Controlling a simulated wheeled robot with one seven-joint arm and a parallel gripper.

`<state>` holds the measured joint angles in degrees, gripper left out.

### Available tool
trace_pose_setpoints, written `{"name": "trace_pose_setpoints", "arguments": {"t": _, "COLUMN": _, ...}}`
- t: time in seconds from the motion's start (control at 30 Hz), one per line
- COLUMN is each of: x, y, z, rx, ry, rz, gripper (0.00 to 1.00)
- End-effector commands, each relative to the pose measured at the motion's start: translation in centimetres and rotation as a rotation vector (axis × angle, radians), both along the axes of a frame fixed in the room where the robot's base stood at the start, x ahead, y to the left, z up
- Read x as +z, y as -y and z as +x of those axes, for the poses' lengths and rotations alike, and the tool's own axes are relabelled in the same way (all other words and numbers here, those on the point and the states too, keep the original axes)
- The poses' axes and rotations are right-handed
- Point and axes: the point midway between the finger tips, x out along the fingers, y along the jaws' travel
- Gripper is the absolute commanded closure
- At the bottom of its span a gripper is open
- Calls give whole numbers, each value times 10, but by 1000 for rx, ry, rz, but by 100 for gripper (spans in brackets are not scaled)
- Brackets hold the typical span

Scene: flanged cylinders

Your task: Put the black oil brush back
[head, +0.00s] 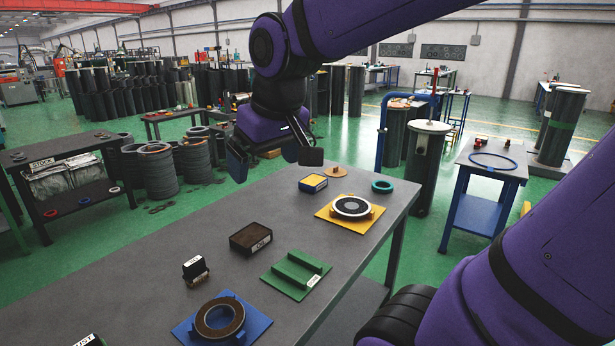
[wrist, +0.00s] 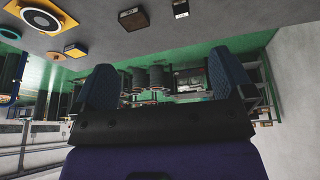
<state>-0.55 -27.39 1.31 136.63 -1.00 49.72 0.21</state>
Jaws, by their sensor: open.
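A small black block with brown bristles under it, which looks like the black oil brush (head: 195,269), stands on the grey table (head: 150,262) at the left in the head view; its white label is too small to read surely. It also shows at the top edge of the wrist view (wrist: 180,8). A dark brown box (head: 251,238) labelled OIL sits to its right and farther back, and shows in the wrist view (wrist: 133,18). My gripper (head: 271,160) is open and empty, above the table's far edge, apart from the brush. Both fingers show in the wrist view (wrist: 163,86).
A green ridged plate (head: 283,286), a blue plate with a ring (head: 182,330), a yellow plate with a disc (head: 328,222) and a blue-yellow box (head: 313,183) are on the table. A teal ring (head: 382,186) lies at the back right. The table's left part is mostly clear.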

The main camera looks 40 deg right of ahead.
Motion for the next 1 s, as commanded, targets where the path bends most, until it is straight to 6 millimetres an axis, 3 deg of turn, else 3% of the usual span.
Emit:
{"name": "trace_pose_setpoints", "arguments": {"t": 0.1, "x": 3, "y": 3, "z": -38, "rx": -15, "ry": 42, "rz": 11, "gripper": 1}}
{"name": "trace_pose_setpoints", "arguments": {"t": 0.33, "x": -3, "y": 7, "z": -82, "rx": -29, "ry": 86, "rz": 27, "gripper": 1}}
{"name": "trace_pose_setpoints", "arguments": {"t": 0.5, "x": -5, "y": 7, "z": -91, "rx": -32, "ry": 94, "rz": 30, "gripper": 1}}
{"name": "trace_pose_setpoints", "arguments": {"t": 1.0, "x": -5, "y": 7, "z": -91, "rx": -32, "ry": 94, "rz": 30, "gripper": 1}}
